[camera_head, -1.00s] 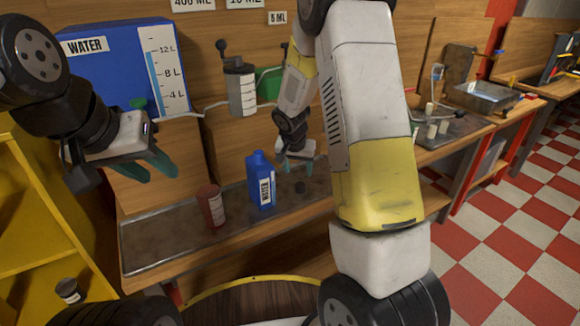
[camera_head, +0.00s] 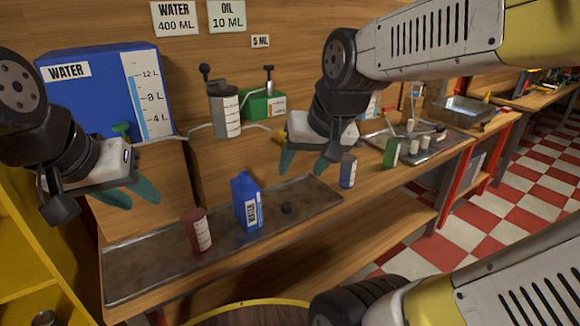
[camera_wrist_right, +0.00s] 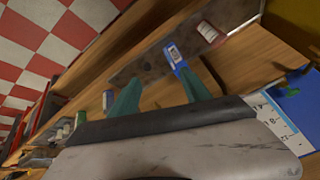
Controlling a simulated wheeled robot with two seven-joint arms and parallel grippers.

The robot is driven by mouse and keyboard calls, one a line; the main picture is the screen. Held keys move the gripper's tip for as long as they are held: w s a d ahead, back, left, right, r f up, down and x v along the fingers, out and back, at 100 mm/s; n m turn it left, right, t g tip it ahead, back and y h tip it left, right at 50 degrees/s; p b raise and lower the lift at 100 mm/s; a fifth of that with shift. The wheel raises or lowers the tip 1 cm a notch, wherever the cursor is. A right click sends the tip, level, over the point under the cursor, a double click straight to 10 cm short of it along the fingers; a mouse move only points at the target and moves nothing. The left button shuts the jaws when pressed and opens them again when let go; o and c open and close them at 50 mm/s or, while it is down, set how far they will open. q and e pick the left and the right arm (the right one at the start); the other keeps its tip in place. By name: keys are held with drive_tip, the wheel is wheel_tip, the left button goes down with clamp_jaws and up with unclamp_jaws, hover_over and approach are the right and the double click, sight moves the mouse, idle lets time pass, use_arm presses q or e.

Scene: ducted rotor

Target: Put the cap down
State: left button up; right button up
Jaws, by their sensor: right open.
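The small black cap (camera_head: 286,208) lies on the metal tray (camera_head: 150,262), just right of the blue WATER bottle (camera_head: 247,203), apart from it. The bottle stands upright and its top shows no cap. My right gripper (camera_head: 304,168) is open and empty, raised above and behind the cap; in the right wrist view its green fingers (camera_wrist_right: 162,90) are spread with nothing between them. The blue bottle (camera_wrist_right: 175,55) shows beyond them there. My left gripper (camera_head: 133,197) hangs empty at the left with its fingers apart, in front of the blue water tank.
A blue-grey cup (camera_head: 348,171) and a green bottle (camera_head: 391,152) stand further right. The blue water tank (camera_head: 90,95), a pump canister (camera_head: 226,112) and a green oil box (camera_head: 265,103) are behind.

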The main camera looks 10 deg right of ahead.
drive_tip(key=shift+n+y, duration=0.3)
drive_tip(key=shift+n, duration=0.3)
drive_tip(key=s, duration=0.3)
drive_tip(key=s+a+r, duration=0.1)
drive_tip(key=shift+s+a, duration=0.1)
drive_tip(key=shift+s, duration=0.25)
